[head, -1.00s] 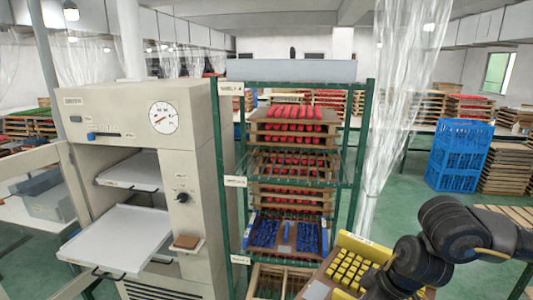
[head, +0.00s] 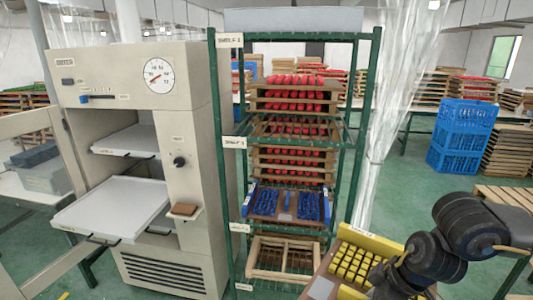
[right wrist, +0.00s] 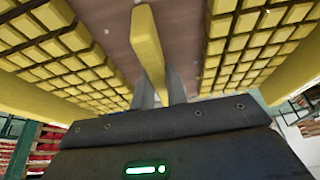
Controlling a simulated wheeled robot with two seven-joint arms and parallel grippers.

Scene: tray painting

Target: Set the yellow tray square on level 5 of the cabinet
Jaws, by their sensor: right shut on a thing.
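The yellow tray (head: 372,241) is at the lower right of the head view, tilted, with rows of yellow blocks on a brown base. In the right wrist view its yellow rim (right wrist: 45,98) and block rows fill the top. My right gripper (right wrist: 160,88) is shut on the tray's yellow middle bar. In the head view my right arm hides part of the tray. The cream cabinet (head: 190,118) with a round dial stands at the left, its door swung open. Two pale shelves stick out of it, and the lower one (head: 112,208) looks empty. My left gripper is not in view.
A green rack (head: 365,130) stands between cabinet and tray, holding red-filled trays (head: 300,108), a blue-filled tray (head: 285,218) and an empty wooden frame (head: 265,262) at the bottom. Blue crates (head: 462,135) stand at the right. Clear plastic curtains hang behind.

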